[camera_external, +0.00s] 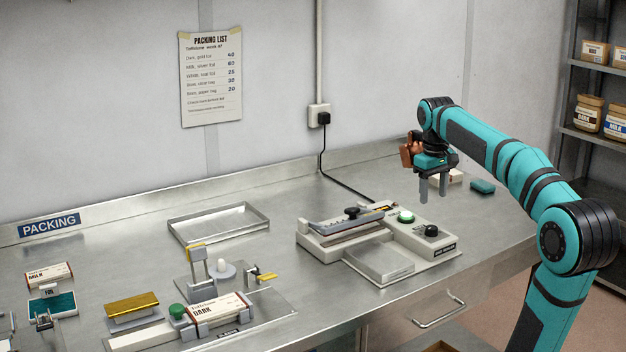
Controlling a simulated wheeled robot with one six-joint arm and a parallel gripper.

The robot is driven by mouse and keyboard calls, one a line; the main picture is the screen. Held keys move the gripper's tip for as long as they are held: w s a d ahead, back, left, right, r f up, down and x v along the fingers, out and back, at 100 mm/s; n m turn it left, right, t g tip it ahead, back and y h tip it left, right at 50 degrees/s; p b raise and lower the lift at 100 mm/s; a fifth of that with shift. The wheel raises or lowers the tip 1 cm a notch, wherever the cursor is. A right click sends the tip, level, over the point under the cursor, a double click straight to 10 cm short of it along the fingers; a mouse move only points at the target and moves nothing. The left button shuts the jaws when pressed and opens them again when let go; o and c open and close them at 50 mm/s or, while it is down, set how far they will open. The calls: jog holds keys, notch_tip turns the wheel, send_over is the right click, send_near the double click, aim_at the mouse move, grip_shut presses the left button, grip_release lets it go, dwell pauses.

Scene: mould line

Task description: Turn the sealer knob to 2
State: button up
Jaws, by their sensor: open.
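The sealer (345,237) is a pale bench machine with a long sealing arm, standing on the steel counter. Its black knob (431,231) sits at the right end of the housing, in front of a green button (405,216). The knob's marks and pointer are too small to read. My gripper (432,199) is open and empty, with its fingers pointing down. In the picture it is above the knob, apart from it; its exact distance in depth cannot be told.
A black cable runs from the sealer to a wall socket (319,116). An empty metal tray (218,236) lies left of the sealer. A teal block (482,186) lies behind my gripper. A wrapping jig with a Dark bar (217,312) stands at the front left.

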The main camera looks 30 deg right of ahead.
aim_at(431, 227)
jog(key=f, duration=0.9)
jog(key=shift+d+f, duration=0.25)
jog(key=shift+f, duration=0.1)
jog(key=c, duration=1)
